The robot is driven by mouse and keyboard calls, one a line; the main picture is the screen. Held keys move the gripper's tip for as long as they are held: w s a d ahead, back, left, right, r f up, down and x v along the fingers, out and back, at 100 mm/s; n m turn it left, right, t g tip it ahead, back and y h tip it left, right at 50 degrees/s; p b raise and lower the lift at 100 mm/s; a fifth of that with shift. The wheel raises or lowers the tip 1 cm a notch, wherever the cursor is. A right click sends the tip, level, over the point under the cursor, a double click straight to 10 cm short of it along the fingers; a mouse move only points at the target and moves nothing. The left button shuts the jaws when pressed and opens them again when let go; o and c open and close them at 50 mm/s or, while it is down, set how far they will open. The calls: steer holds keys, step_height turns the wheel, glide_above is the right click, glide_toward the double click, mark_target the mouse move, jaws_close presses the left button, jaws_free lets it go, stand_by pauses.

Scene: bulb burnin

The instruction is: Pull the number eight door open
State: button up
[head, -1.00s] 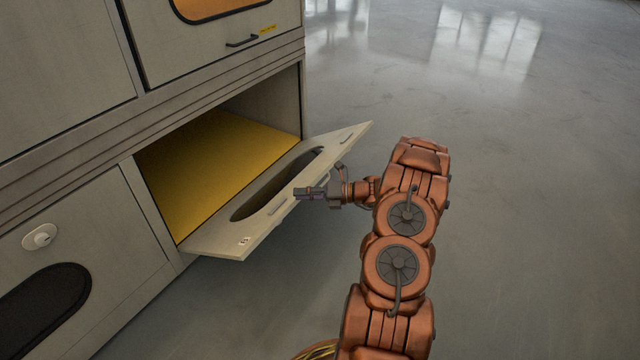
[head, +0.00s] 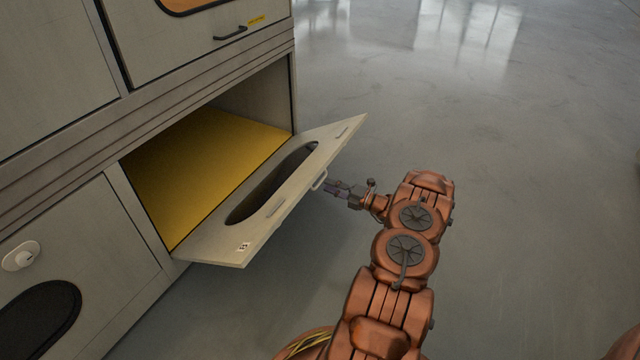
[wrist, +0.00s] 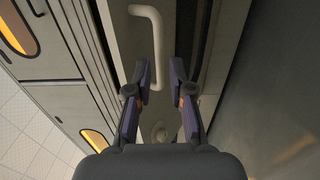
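A beige door (head: 212,245) with a dark oval window (head: 272,185) is folded down and outward from a low compartment with a yellow floor (head: 205,165). A small label on its near end is too small to read. Its pale bar handle (head: 320,180) is on the outer edge side, and it shows at the top of the wrist view (wrist: 150,45).
A closed door with a black handle (head: 230,33) and an orange window is above the open compartment. A closed lower door with a white knob (head: 20,256) is at the left. Grey floor (head: 500,180) to the right is clear.

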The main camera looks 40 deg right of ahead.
mark_target(320, 182)
steer(key=shift+b+x, duration=0.6)
steer(key=shift+x, duration=1.65)
jaws_close()
